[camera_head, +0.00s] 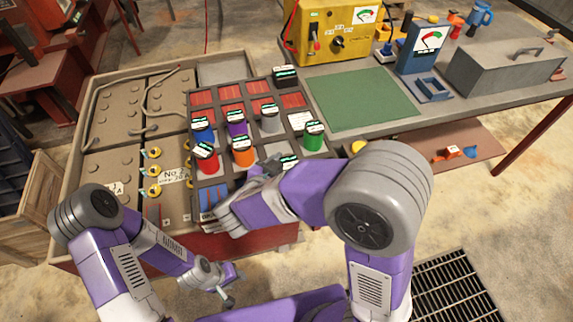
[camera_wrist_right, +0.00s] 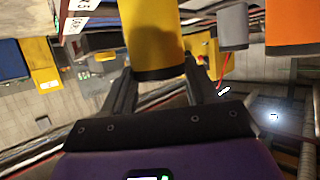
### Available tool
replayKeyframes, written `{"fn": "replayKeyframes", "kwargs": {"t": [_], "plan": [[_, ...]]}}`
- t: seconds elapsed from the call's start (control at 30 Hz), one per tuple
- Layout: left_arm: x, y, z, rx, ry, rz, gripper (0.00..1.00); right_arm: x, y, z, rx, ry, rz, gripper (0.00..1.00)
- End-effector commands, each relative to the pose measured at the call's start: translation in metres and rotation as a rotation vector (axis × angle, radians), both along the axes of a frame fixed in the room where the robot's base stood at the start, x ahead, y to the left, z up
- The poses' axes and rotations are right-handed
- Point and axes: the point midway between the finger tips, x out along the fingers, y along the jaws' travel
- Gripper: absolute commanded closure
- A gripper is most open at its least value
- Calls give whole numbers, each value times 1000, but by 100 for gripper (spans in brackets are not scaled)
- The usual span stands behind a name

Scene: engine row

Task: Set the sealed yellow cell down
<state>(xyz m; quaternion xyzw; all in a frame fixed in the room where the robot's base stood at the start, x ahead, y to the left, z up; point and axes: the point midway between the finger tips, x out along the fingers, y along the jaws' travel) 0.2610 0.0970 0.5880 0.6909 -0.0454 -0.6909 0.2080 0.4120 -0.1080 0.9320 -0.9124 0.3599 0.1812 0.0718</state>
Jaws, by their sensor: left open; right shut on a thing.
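My right gripper (camera_wrist_right: 160,85) is shut on the yellow cell (camera_wrist_right: 152,40), a yellow cylinder between its two fingers in the right wrist view. In the head view my right gripper (camera_head: 268,166) is over the front right of the dark rack, and a black cap with a green display (camera_head: 288,162) shows beside it; the cell's yellow body is hidden there. The rack (camera_head: 222,180) holds red (camera_head: 205,160), orange (camera_head: 243,155), purple (camera_head: 237,130), blue, grey and green (camera_head: 313,136) cells. I cannot tell whether the yellow cell touches the rack. My left gripper (camera_head: 225,288) is open and empty, low in front.
A brown panel with bolts and cables (camera_head: 115,120) lies left of the rack. The green mat (camera_head: 362,98) to the right is bare.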

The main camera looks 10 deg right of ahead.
Motion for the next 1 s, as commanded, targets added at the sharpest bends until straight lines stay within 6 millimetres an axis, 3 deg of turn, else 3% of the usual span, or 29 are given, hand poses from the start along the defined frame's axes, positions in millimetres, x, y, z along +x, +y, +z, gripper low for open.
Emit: {"fn": "replayKeyframes", "kwargs": {"t": [0.07,0.1,0.27,0.67,1.0], "plan": [[0,0,0,0,0,0,57,0,0,-2,-2,-1,0,97],[0,0,0,0,0,0,57,0,0,-3,-1,1,1,40],[0,0,0,0,0,0,57,0,0,-3,0,1,0,16],[0,0,3,0,0,0,57,-3,4,4,-1,0,4,16],[0,0,29,0,0,0,57,-50,48,32,-1,1,6,16]]}}
